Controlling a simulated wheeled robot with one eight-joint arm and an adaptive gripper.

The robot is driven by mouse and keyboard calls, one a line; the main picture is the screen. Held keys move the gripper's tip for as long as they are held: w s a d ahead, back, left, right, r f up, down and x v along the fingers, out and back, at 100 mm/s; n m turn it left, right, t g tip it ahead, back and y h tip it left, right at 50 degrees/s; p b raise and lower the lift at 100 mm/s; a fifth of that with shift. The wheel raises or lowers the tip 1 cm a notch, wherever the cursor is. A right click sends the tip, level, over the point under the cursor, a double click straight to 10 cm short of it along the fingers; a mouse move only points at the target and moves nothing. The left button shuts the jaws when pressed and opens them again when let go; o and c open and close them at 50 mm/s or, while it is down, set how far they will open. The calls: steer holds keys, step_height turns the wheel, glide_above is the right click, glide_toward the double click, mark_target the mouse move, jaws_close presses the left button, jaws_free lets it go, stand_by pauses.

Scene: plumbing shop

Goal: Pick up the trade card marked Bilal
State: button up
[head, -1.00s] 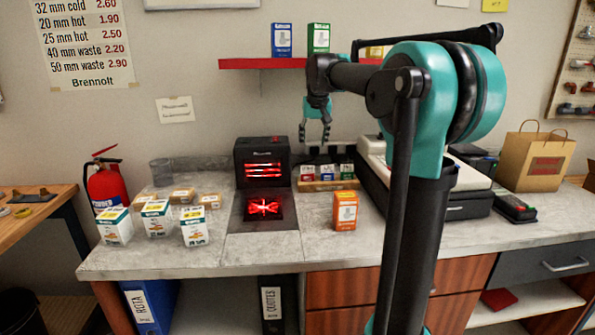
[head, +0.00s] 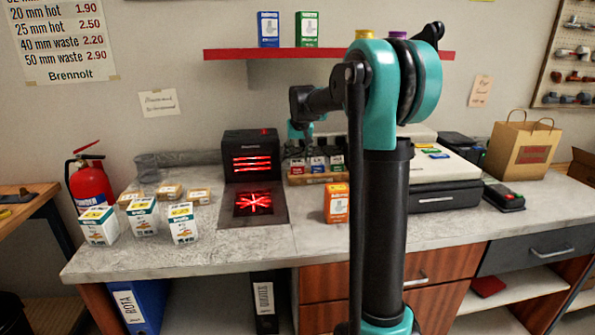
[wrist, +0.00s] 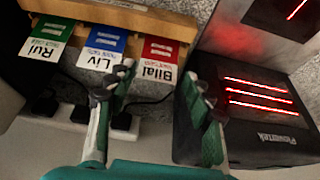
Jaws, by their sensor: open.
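The trade card marked Bilal (wrist: 158,62), white with a red top, stands in a wooden holder (wrist: 110,12); the wrist view shows it upside down. The blue Liv card (wrist: 105,48) and green Rui card (wrist: 48,36) stand beside it. My gripper (wrist: 157,80) is open, its two fingers showing to either side of the Bilal card; I cannot tell whether they touch it. In the head view the Bilal card (head: 298,166) is the leftmost in the holder (head: 318,178), and my gripper (head: 300,131) is just above, its fingertips hard to make out.
A black scanner-like unit with red lights (head: 255,158) stands close left of the holder. An orange box (head: 337,203) stands in front. A white-topped cash drawer (head: 445,185) is to the right. A red shelf (head: 330,55) hangs above. Dark plugs (wrist: 85,115) sit behind the cards.

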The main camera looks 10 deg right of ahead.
mark_target(297, 163)
steer(key=x, duration=0.5)
steer(key=shift+w, duration=0.15)
steer(key=c, duration=0.4)
